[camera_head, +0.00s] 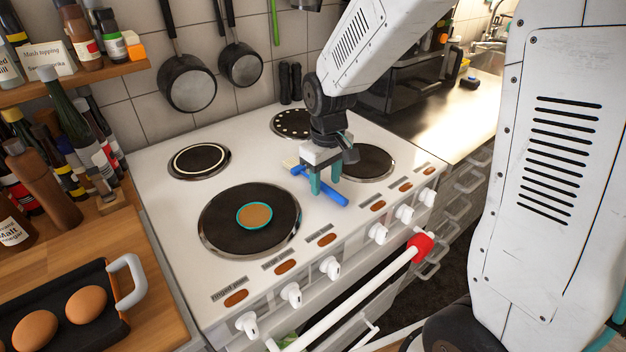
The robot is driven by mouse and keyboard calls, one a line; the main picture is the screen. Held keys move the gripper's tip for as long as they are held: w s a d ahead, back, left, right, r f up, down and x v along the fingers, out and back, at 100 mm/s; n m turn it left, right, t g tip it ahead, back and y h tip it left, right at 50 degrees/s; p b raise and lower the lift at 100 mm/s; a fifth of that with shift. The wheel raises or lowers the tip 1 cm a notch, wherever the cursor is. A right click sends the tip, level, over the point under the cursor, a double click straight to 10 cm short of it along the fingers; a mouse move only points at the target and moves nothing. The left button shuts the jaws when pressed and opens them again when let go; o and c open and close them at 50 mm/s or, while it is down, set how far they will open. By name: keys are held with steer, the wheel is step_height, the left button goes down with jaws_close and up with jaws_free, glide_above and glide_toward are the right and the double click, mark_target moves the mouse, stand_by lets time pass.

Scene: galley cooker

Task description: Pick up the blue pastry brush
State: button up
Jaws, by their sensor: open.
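The blue pastry brush (334,192) lies on the white cooker top (261,163), between the large front-left hotplate and the front-right hotplate. Its bristle end is pale and points to the back left. My gripper (324,188) is right over the brush, pointing down, with its teal fingers open around the middle of the blue handle. Part of the handle is hidden behind the fingers. I cannot tell whether the fingers touch it.
A teal-rimmed brown disc (254,216) lies on the front-left hotplate (222,237). White knobs and a rail with a red piece (420,246) run along the cooker's front. Pans (187,84) hang on the tiled wall. Bottles and a tray of eggs (86,304) stand at left.

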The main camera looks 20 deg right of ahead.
steer(key=shift+f, duration=0.45)
steer(key=shift+c, duration=0.3)
jaws_close()
steer(key=shift+r, duration=0.1)
steer(key=shift+r, duration=0.45)
steer(key=r, duration=0.1)
steer(key=s+r, duration=0.1)
steer(key=shift+a+r, duration=0.15)
steer(key=shift+r, duration=0.2)
steer(key=s+a+r, duration=0.1)
steer(key=s+a, duration=0.2)
steer(key=s, duration=1.1)
steer(key=shift+s+r, duration=0.15)
steer(key=shift+s, duration=0.2)
